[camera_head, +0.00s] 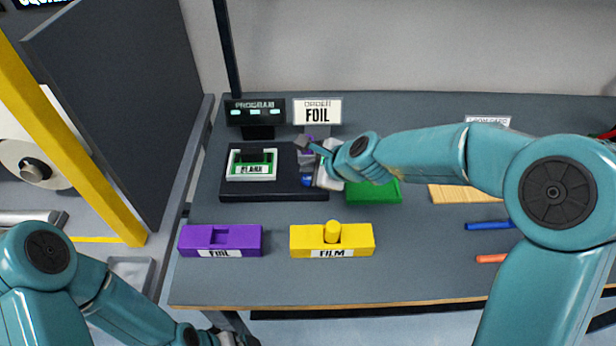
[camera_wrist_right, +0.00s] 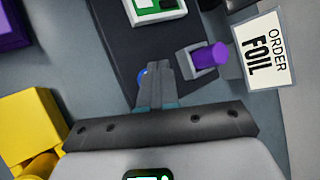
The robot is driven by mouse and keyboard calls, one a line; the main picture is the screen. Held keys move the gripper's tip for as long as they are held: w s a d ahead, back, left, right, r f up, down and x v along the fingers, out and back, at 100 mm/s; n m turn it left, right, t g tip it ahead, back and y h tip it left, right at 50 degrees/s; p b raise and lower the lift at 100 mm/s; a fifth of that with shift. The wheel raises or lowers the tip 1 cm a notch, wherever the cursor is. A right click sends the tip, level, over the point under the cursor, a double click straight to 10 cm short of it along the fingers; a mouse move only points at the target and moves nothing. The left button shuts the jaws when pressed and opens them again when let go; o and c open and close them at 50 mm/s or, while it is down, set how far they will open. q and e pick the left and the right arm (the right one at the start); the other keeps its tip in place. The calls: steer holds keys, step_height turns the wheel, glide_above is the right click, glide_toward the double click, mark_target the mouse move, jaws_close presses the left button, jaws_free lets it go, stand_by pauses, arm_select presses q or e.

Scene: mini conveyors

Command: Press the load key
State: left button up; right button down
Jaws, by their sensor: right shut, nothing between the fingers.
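A blue round button (camera_head: 307,181), which may be the load key, sits on the right part of a black base (camera_head: 232,189). I cannot read any label on it. My right gripper (camera_head: 314,168) is shut and empty, close over the button. A purple peg (camera_wrist_right: 210,56) stands in a grey holder behind the fingers. My left arm is low at the left; its gripper is barely visible at the bottom edge.
The order sign (camera_head: 317,112) reads FOIL, beside a program display (camera_head: 255,112). A purple FOIL block (camera_head: 221,240) and a yellow FILM block (camera_head: 300,240) stand in front. A green tray (camera_head: 374,192) lies right.

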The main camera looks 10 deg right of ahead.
steer(key=shift+f, duration=0.1)
stand_by(0.7)
steer(key=shift+f+b, duration=0.4)
steer(key=shift+f+b, duration=0.4)
stand_by(0.6)
steer(key=shift+r, duration=0.15)
steer(key=shift+r+p, duration=0.7)
steer(key=shift+p, duration=0.2)
steer(key=shift+r, duration=0.1)
step_height(320, 180, up, 5)
steer(key=p, duration=0.5)
